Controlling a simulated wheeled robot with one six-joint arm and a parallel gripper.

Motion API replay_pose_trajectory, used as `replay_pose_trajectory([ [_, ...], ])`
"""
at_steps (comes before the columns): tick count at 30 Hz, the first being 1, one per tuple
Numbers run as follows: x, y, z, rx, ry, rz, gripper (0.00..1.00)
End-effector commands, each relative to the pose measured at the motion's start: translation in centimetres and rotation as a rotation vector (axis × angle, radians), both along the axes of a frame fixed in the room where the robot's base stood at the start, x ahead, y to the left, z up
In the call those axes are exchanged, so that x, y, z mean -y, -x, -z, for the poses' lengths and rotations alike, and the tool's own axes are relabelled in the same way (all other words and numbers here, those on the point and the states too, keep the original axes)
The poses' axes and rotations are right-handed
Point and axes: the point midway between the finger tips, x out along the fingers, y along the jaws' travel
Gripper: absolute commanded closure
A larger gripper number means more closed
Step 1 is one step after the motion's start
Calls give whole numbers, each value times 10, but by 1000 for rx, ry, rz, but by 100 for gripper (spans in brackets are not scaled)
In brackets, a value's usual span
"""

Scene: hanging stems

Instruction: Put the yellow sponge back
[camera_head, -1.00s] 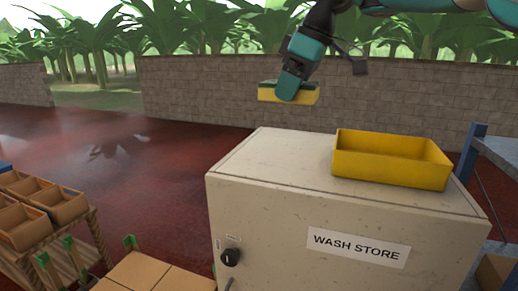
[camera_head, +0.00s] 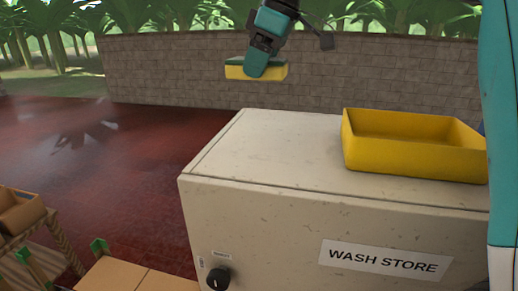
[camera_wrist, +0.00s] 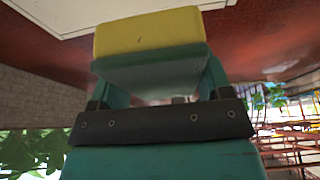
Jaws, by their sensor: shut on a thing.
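My gripper (camera_head: 262,72) is shut on a yellow sponge (camera_head: 240,71) with a dark green layer on top. It holds the sponge in the air, above and behind the left part of the cabinet, apart from any surface. In the wrist view the sponge (camera_wrist: 150,32) sits between the fingers, its yellow side away from the palm. A yellow tray (camera_head: 415,160) stands on the right part of the cabinet top. The tray looks empty, though its floor is only partly seen. The cream cabinet (camera_head: 270,150) bears a sign reading WASH STORE.
A black knob (camera_head: 217,279) is on the cabinet front. Wooden crates (camera_head: 18,212) and cardboard boxes (camera_head: 125,276) stand at the lower left. A stone wall (camera_head: 170,70) runs behind. The cabinet top left of the tray is bare.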

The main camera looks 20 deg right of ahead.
Motion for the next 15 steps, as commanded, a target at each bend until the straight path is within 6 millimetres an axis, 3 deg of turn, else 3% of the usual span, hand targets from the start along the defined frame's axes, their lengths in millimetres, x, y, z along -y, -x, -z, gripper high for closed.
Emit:
replay_pose_trajectory([
  [1, 0, 1, 27, -2, -1, 0, 50],
  [6, 1, 1, 70, -2, 0, 2, 50],
  [10, 1, 1, 95, -2, 0, 3, 50],
  [15, 2, 0, 111, 0, -1, 3, 50],
])
